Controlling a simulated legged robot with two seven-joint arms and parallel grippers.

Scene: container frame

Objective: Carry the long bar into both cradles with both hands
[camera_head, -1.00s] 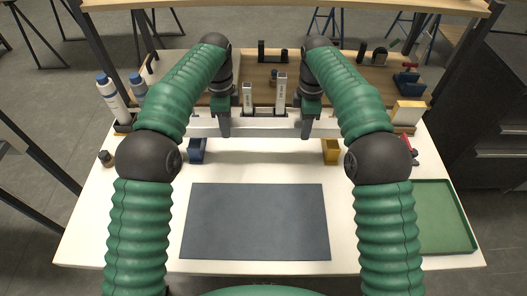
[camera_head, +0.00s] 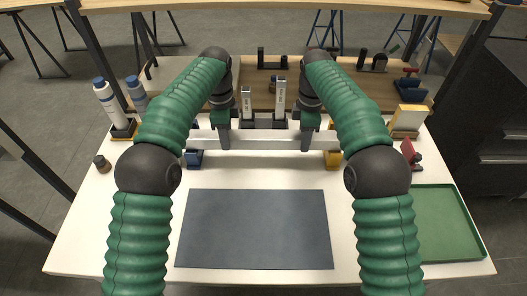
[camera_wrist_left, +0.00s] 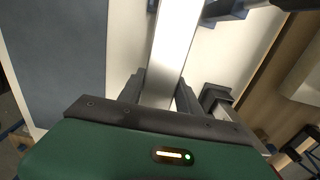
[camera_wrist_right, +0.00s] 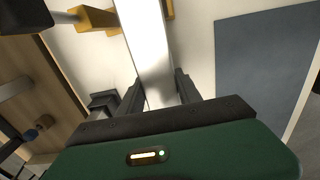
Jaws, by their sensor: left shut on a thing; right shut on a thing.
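The long pale bar (camera_head: 265,142) lies level, left to right, across the white table. My left gripper (camera_head: 224,143) is shut on its left part and my right gripper (camera_head: 306,143) on its right part. The blue cradle (camera_head: 195,160) is under the bar's left end and the yellow cradle (camera_head: 333,160) under its right end. In the left wrist view, blue cradle parts (camera_wrist_left: 226,12) show on both sides of the bar (camera_wrist_left: 178,40). In the right wrist view, yellow parts (camera_wrist_right: 95,17) show on both sides of it (camera_wrist_right: 145,35). I cannot tell whether the bar touches the cradle bottoms.
A dark mat (camera_head: 255,228) lies in front, with a green tray (camera_head: 445,222) to its right. Two upright pale blocks (camera_head: 280,95) stand behind the bar. Bottles (camera_head: 110,102) stand at the left, a yellow-and-white block (camera_head: 408,119) at the right.

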